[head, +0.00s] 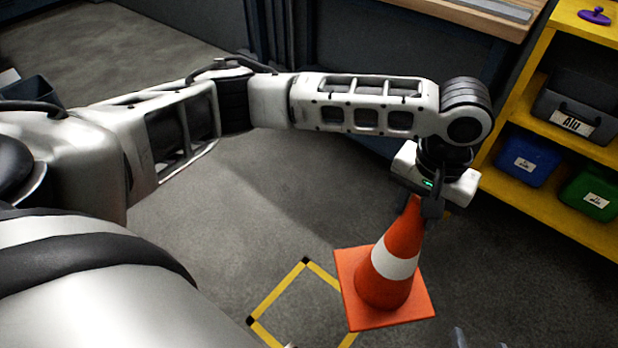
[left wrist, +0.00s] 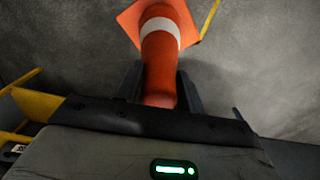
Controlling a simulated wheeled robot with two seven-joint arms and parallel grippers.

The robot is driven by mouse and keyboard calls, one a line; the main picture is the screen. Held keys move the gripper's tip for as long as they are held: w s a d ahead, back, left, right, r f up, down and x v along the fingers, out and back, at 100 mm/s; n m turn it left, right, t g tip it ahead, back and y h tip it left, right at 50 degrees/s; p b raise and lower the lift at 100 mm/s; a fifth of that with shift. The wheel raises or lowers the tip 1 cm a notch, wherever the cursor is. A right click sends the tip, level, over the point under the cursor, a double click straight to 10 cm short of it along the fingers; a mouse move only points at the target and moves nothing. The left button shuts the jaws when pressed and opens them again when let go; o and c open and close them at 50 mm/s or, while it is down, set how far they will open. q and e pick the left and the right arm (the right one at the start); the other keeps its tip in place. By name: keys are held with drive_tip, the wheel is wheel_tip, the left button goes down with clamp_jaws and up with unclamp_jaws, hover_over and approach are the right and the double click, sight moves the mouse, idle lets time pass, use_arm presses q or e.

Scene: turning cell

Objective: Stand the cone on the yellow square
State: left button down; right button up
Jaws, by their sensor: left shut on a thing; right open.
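The orange cone (head: 385,287) with a white band and a square orange base hangs from my left gripper (head: 422,205), which is shut on its narrow top. The cone leans a little in the head view. The left wrist view shows the cone (left wrist: 160,55) between the two fingers. The yellow square (head: 278,288) is a taped outline with black corners on the floor. The cone's base overlaps its right side in the head view and hides part of it. I cannot tell how far the base is above the floor. My right gripper is not clearly visible.
A yellow shelf (head: 545,212) stands at the right with a grey bin (head: 575,105), a blue bin (head: 528,158) and a green bin (head: 590,193). A wooden-topped bench (head: 460,12) is at the back. The floor around the square looks clear.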

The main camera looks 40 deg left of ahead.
use_arm(q)
drive_tip(key=f+b, duration=0.2)
drive_tip(key=f, duration=0.4)
drive_tip(key=w+f+b, duration=0.1)
drive_tip(key=f+b, duration=0.2)
drive_tip(key=f, duration=0.3)
drive_tip(key=a+f+b, duration=0.1)
drive_tip(key=f+b, duration=0.2)
drive_tip(key=f, duration=0.3)
drive_tip(key=shift+w+f, duration=0.35)
wheel_tip(320, 180, down, 15)
drive_tip(key=s+a+b, duration=0.2)
drive_tip(key=a+b, duration=0.1)
drive_tip(key=b, duration=0.4)
drive_tip(key=s+a+f+b, duration=0.4)
drive_tip(key=a+f+b, duration=0.3)
drive_tip(key=a+f, duration=0.6)
drive_tip(key=shift+s+f+m, duration=0.2)
drive_tip(key=shift+f+m, duration=0.1)
use_arm(e)
drive_tip(key=w+a+f+m+t+y, duration=0.1)
drive_tip(key=a+f+t+y, duration=0.2)
drive_tip(key=a+f+y, duration=0.2)
drive_tip(key=shift+a+f+m, duration=0.3)
drive_tip(key=shift+a+f, duration=0.15)
drive_tip(key=shift+f, duration=0.1)
use_arm(q)
drive_tip(key=shift+f, duration=0.1)
use_arm(e)
drive_tip(key=shift+w, duration=0.15)
